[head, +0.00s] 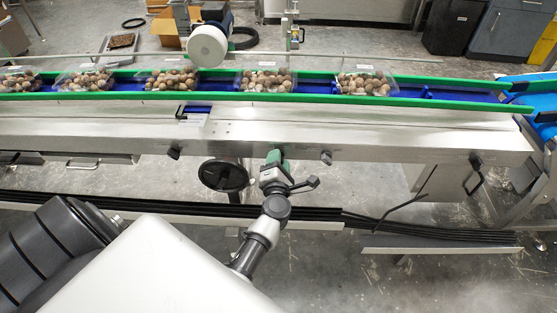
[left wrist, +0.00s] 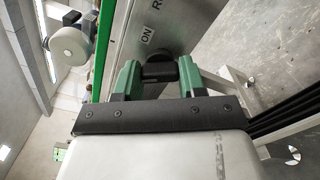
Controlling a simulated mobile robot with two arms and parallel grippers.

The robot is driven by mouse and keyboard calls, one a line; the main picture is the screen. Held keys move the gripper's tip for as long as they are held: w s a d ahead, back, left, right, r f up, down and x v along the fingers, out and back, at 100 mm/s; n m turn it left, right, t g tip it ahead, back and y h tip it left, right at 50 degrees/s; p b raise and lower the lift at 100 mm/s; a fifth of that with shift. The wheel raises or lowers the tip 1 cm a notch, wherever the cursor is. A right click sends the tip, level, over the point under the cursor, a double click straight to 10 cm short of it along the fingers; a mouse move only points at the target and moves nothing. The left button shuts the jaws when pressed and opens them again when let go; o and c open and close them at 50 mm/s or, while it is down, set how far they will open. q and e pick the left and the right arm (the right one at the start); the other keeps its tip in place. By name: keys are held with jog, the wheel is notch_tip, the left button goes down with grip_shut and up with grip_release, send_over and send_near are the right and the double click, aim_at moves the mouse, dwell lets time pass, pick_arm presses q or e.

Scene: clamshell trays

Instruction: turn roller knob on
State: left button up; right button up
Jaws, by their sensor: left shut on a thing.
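My left gripper (head: 275,158) is at the front face of the steel conveyor frame. In the left wrist view its two green fingers (left wrist: 160,75) are closed on the black roller knob (left wrist: 158,71), one on each side. The knob sits on the steel panel below printed lettering that reads "ON" (left wrist: 147,36). A further word starting with "RO" is cut off at the top edge. In the head view the gripper hides the held knob. My right gripper is not in view.
Other black knobs stand along the frame, one left (head: 174,153) and one right (head: 326,157). A black handwheel (head: 223,175) hangs just left of my gripper. Clamshell trays (head: 264,81) of round brown items lie on the blue belt (head: 427,94) between green rails.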

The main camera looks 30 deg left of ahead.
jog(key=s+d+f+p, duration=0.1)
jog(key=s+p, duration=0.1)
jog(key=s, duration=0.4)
pick_arm(q)
jog(key=shift+m+p, duration=3.05)
jog(key=shift+m, duration=3.35)
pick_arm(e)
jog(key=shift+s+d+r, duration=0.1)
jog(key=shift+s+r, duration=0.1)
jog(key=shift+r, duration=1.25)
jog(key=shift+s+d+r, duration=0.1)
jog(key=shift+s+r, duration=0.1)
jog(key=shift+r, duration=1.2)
pick_arm(q)
jog(key=shift+m, duration=0.3)
jog(key=o, duration=0.9)
jog(key=shift+f, duration=0.1)
